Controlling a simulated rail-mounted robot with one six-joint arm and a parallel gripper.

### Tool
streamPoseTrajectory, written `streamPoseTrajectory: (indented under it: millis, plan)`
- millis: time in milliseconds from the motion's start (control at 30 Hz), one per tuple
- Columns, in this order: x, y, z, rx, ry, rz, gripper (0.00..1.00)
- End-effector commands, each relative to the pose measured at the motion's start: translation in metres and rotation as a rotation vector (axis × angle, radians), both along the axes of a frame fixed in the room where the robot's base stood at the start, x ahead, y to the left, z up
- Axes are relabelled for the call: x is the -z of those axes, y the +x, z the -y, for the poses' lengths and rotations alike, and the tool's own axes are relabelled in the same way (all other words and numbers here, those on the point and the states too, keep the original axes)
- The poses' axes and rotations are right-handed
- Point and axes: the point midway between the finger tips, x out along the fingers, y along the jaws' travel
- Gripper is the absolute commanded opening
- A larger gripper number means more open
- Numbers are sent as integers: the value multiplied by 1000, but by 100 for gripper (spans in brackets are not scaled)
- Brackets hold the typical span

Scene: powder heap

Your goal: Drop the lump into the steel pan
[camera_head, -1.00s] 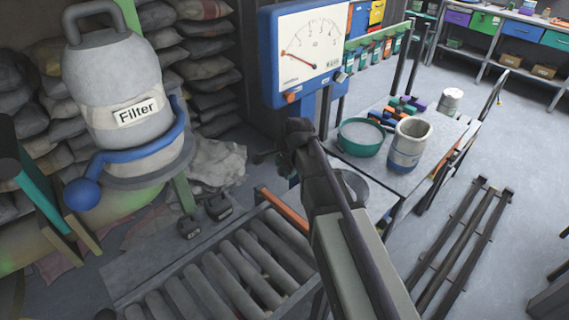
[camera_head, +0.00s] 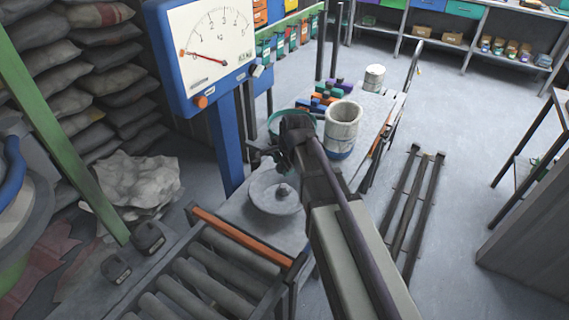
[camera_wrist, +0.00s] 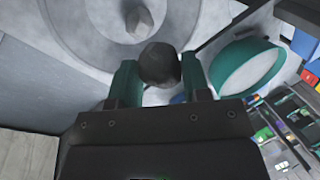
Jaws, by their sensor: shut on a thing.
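My gripper (camera_wrist: 158,80) has teal fingers and is shut on a dark grey, rounded lump (camera_wrist: 160,64). The steel pan (camera_wrist: 75,35) is a wide, shallow, round grey dish at the top of the wrist view. A smaller pale grey lump (camera_wrist: 137,22) lies in it. In the head view the pan (camera_head: 262,203) sits on the bench by the scale, with the small lump (camera_head: 282,191) near its middle. There my gripper (camera_head: 284,170) is just above the pan's far side. The held lump cannot be made out in the head view.
A green bowl (camera_head: 270,128) and a pale bucket (camera_head: 342,122) stand behind the pan. The blue dial scale (camera_head: 210,55) rises at the left. A roller conveyor (camera_head: 205,275) with an orange bar is in front. Open floor (camera_head: 465,120) lies right.

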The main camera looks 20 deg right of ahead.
Motion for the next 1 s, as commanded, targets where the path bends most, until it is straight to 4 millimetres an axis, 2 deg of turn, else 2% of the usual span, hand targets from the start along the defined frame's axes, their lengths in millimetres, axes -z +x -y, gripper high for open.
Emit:
streamPoseTrajectory:
  millis: [33, 100, 400, 433, 700, 1000]
  plan:
    - [16, 0, 0, 0, 0, 0, 20]
    - [22, 0, 0, 0, 0, 0, 20]
    - [21, 0, 0, 0, 0, 0, 20]
    - [21, 0, 0, 0, 0, 0, 45]
    - [21, 0, 0, 0, 0, 0, 71]
    - [18, -1, 0, 0, 0, 0, 73]
